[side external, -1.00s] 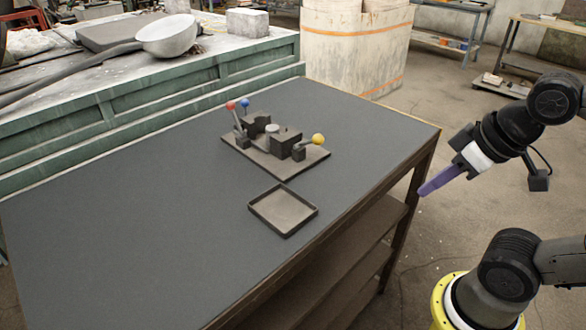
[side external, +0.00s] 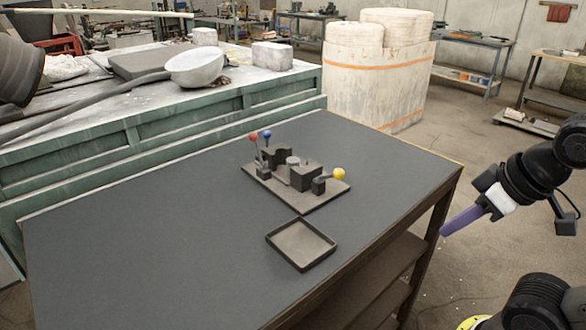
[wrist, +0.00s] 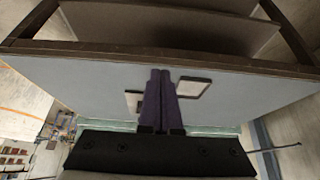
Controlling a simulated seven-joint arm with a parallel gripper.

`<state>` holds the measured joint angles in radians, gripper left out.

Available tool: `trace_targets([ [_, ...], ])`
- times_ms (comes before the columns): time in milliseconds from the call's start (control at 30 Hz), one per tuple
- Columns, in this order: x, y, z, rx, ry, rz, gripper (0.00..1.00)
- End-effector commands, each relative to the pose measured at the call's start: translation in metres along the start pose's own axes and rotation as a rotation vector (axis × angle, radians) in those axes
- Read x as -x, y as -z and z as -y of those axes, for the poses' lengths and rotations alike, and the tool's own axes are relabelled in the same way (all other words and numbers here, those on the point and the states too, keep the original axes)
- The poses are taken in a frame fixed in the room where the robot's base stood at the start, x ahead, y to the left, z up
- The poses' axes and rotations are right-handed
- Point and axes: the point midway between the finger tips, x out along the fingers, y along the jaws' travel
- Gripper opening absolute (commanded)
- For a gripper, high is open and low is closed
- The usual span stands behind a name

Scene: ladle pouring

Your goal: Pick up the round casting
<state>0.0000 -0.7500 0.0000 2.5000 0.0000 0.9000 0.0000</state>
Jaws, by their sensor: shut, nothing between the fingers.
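The round casting looks to be the small grey cylinder (side external: 292,162) standing between dark blocks on the fixture plate (side external: 318,200). The fixture carries levers with red, blue and yellow knobs. In the wrist view only part of the fixture (wrist: 132,98) shows beside the fingers, and I cannot make out the casting there. My gripper (side external: 443,233) has purple fingers, shut and empty, off the right edge of the table and well apart from the fixture. The shut fingers (wrist: 160,72) also show in the wrist view.
A shallow dark tray (side external: 272,240) lies on the grey table (side external: 150,230) in front of the fixture. Behind is a green-sided bench (side external: 190,128) with a ladle (side external: 195,68). A dark rounded object (side external: 18,72) stands at the left edge. The table's left side is clear.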

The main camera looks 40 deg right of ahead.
Motion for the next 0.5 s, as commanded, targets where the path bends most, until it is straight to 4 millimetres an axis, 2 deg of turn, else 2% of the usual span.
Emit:
trace_targets([
  [233, 0.0, 0.0, 0.0, 0.0, 0.0, 0.0, 0.0],
  [267, 0.0, 0.0, 0.0, 0.0, 0.0, 0.0, 0.04],
  [500, 0.0, 0.0, 0.0, 0.0, 0.0, 0.0, 0.47],
])
